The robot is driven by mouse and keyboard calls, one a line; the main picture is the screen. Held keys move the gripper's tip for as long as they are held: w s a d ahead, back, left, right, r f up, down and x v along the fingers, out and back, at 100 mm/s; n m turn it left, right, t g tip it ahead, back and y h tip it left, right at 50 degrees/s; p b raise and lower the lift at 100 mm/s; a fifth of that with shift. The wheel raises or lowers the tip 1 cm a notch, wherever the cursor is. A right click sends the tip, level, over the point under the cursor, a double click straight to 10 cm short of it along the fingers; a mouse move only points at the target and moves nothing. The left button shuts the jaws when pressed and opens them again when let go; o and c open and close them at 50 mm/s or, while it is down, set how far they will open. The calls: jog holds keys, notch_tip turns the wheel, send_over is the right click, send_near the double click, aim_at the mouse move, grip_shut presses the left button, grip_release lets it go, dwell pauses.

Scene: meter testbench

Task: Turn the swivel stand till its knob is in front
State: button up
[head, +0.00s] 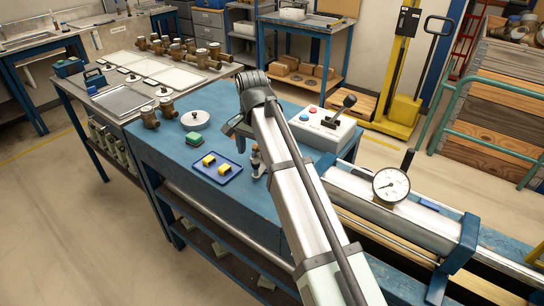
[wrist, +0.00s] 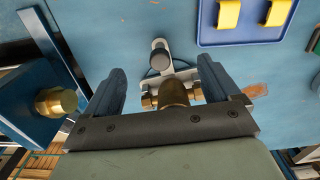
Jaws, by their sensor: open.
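In the wrist view my gripper (wrist: 163,78) is open, with one dark blue finger on each side of a brass fitting (wrist: 174,93). The fitting appears to sit on the swivel stand, whose pale metal part (wrist: 184,76) shows between the fingers. A dark-topped knob (wrist: 160,54) with a pale stem stands beyond the fitting, toward the top of the picture. I cannot tell whether the fingers touch anything. My arm hides most of the stand there.
The blue tray (head: 232,176) with yellow blocks lies close to the knob. A control box (head: 322,128) and a dial gauge (head: 391,184) stand right of my arm.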

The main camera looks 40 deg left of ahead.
jog(key=shift+f, duration=1.15)
jog(key=shift+c, duration=0.2)
jog(key=c, duration=0.4)
